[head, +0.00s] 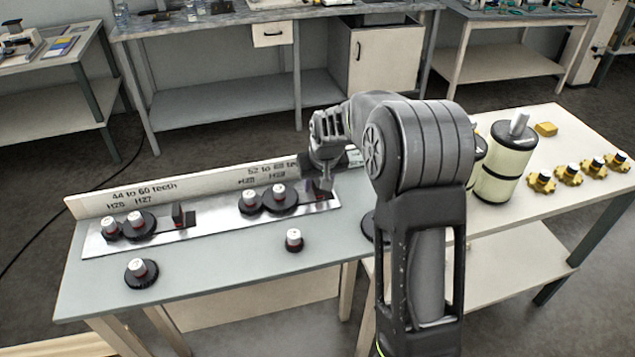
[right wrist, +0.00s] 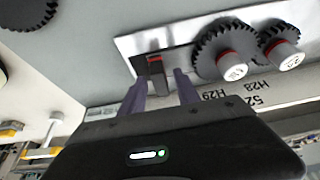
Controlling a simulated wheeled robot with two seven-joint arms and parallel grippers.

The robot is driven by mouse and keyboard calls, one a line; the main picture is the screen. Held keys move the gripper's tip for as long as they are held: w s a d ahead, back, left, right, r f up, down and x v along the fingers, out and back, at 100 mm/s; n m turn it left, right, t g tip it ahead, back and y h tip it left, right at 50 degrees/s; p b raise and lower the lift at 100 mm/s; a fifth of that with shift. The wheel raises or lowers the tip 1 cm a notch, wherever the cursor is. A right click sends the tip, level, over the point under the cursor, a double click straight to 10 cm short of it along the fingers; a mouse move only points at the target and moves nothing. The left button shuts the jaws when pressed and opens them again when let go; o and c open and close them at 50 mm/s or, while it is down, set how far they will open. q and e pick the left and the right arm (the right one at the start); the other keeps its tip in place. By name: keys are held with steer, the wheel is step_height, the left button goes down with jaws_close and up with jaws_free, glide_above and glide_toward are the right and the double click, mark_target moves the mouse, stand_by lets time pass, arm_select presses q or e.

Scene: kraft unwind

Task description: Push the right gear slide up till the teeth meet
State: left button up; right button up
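The right gear pair stands on the metal plate (head: 225,219), a larger dark gear (right wrist: 212,45) beside a smaller one (right wrist: 266,36), both with pale caps. Their rims are very close; I cannot tell if the teeth touch. Right of the pair in the head view is the slide's dark upright block, mostly hidden by my gripper. The right wrist view shows this block (right wrist: 157,72) with a red mark, in a slot. My right gripper (right wrist: 160,80) is open, its fingers apart on either side of the block. It also shows in the head view (head: 322,184). My left gripper is out of view.
The left gear pair (head: 125,226) and its block (head: 184,216) sit on the same plate. Loose capped gears (head: 141,272) and (head: 294,240) stand on the grey table. A labelled board (head: 150,190) runs behind. Cream rolls (head: 500,170) and yellow parts (head: 568,175) are at right.

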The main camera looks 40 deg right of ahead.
steer(key=v, duration=0.7)
steer(key=shift+r, duration=0.2)
steer(key=shift+s, duration=0.2)
